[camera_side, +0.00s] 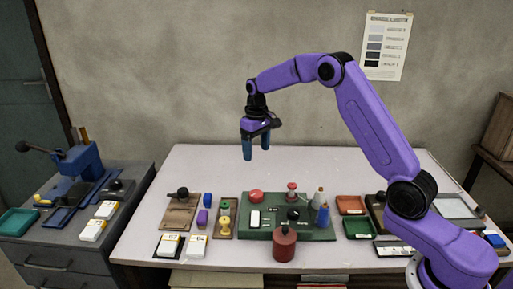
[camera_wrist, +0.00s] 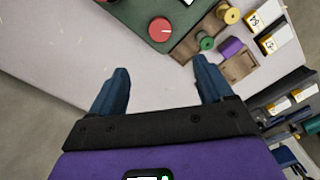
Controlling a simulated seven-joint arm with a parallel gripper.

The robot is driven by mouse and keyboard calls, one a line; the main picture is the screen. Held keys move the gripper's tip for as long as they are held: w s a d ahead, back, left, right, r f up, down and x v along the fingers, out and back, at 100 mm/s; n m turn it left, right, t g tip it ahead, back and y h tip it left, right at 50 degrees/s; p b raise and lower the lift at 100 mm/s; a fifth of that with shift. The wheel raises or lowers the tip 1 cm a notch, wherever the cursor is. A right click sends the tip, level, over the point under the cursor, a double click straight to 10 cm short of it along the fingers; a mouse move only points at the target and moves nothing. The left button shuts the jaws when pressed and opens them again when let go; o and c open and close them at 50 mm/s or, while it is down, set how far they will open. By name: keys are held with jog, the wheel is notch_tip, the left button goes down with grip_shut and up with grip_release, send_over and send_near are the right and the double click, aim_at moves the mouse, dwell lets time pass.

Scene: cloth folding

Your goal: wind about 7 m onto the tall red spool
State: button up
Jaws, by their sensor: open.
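My gripper (camera_side: 256,152) is open and empty, high above the back of the pale table. In the wrist view its two blue fingers (camera_wrist: 160,68) are wide apart, with bare tabletop between them. A green board (camera_side: 259,229) stands at the table's middle, below and in front of the gripper. A small upright red spool-like piece (camera_side: 291,195) stands at its back right. A dark red cylinder (camera_side: 284,246) stands at the front. I cannot tell which red piece is the tall spool.
A wooden tray (camera_side: 226,231) holds yellow and green spools left of the board. Blue (camera_side: 323,215) and grey-topped bottles stand at its right. Red (camera_side: 351,205) and green (camera_side: 357,228) trays lie further right. The table's back strip is clear.

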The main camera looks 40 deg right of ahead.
aim_at(257, 193)
dwell(0.3)
notch_tip(257, 193, down, 18)
jog(key=shift+s+r, duration=0.1)
jog(key=shift+s, duration=0.05)
dwell(0.7)
